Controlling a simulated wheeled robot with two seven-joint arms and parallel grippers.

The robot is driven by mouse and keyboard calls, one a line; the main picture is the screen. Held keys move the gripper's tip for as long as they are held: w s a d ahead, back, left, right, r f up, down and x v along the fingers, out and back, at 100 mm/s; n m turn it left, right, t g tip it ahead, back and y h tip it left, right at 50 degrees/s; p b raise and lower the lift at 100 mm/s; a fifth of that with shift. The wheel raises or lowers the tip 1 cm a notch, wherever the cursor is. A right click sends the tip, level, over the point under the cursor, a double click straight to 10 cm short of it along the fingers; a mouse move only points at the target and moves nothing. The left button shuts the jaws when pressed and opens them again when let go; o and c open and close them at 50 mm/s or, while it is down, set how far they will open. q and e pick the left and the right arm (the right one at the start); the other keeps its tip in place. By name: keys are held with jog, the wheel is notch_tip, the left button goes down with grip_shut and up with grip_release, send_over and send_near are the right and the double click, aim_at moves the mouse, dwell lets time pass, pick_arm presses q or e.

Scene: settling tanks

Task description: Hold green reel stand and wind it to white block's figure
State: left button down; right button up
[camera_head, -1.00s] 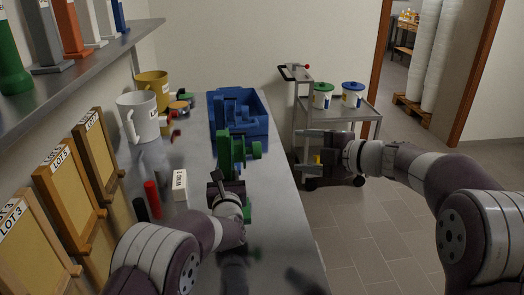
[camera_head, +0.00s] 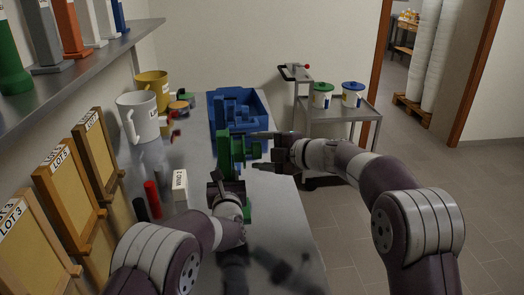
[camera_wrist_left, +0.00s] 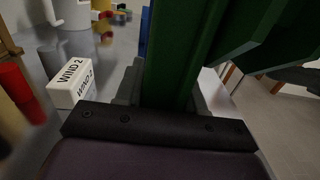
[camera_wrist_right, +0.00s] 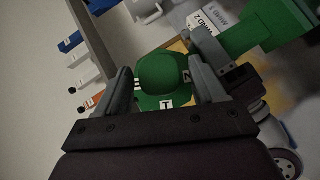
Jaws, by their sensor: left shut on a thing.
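The green reel stand (camera_head: 224,157) stands on the steel bench, below the blue crate. My left gripper (camera_head: 226,184) is shut on the stand's upright, whose green post (camera_wrist_left: 175,60) fills the middle of the left wrist view. My right gripper (camera_head: 268,152) is at the reel's right side, fingers pointing left. In the right wrist view, a rounded green part (camera_wrist_right: 163,75) of the reel lies between its spread fingers, and I see no clear grip. Small tags there show "N" and "T". The white block (camera_head: 180,185) reads "WIND 2" and stands left of the stand.
A blue crate (camera_head: 263,127) lies behind the stand. A red cylinder (camera_head: 153,200) and a dark one are left of the block. Mugs (camera_head: 136,118) and framed boards (camera_head: 70,190) line the wall side. A trolley (camera_head: 345,112) stands beyond the bench's right edge.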

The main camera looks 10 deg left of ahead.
jog(key=c, duration=0.9)
jog(key=shift+g, duration=0.3)
jog(key=m+g, duration=0.1)
jog(key=g+h, duration=0.1)
jog(key=m+g+h, duration=0.1)
jog(key=shift+w+a+r+m, duration=0.15)
jog(key=shift+w+r+m, duration=0.05)
jog(key=shift+r+m, duration=0.1)
jog(key=shift+m+g, duration=0.3)
jog(key=o, duration=1.1)
jog(key=shift+f, duration=0.1)
